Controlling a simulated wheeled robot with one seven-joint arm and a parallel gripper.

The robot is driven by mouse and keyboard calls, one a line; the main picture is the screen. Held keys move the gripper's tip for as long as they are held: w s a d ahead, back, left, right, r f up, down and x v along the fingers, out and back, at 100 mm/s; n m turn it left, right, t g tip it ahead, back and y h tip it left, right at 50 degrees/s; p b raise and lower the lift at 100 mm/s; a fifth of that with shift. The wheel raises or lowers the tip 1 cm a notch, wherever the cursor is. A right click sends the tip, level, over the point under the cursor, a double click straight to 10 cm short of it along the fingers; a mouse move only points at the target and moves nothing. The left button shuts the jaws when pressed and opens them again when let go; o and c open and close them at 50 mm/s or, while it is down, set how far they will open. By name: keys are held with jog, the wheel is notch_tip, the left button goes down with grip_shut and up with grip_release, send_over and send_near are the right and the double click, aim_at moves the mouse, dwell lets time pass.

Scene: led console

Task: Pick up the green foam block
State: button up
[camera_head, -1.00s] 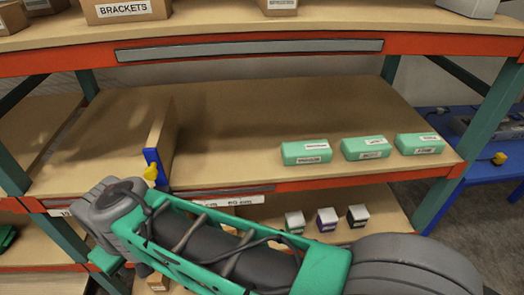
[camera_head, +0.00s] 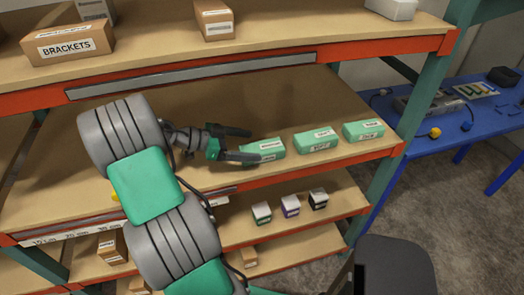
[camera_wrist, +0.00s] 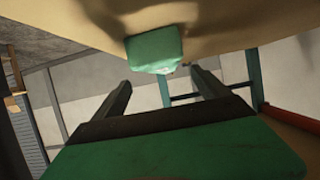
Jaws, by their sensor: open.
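Three green blocks with white labels stand in a row on the middle shelf in the head view: a left one (camera_head: 265,150), a middle one (camera_head: 316,140) and a right one (camera_head: 363,131). The label print is too small to read surely. My gripper (camera_head: 254,145) is open at the left block, its near finger overlapping that block's left end in the picture. In the wrist view a green block (camera_wrist: 153,48) lies ahead, beyond the two spread fingertips (camera_wrist: 161,77), with nothing visible between them. Whether a finger touches the block cannot be told.
The middle shelf's orange front edge (camera_head: 300,173) runs below the blocks, and the upper shelf (camera_head: 270,42) with boxes hangs above. Small boxes (camera_head: 290,206) stand on the lower shelf. A blue table (camera_head: 400,140) is at the right. The shelf behind the blocks looks clear.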

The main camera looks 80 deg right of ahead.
aim_at(268, 146)
jog(key=s+d+f+b, duration=0.1)
jog(key=s+f+b, duration=0.1)
jog(key=b, duration=0.1)
jog(key=shift+d, duration=0.1)
jog(key=s, duration=0.1)
jog(key=s+d+b, duration=0.2)
jog(key=shift+s+d+f, duration=0.2)
jog(key=shift+s+f, duration=0.05)
jog(key=shift+s, duration=0.05)
jog(key=shift+s+d+f, duration=0.1)
jog(key=shift+d+f, duration=0.05)
jog(key=c, duration=1.4)
jog(key=shift+b, duration=0.35)
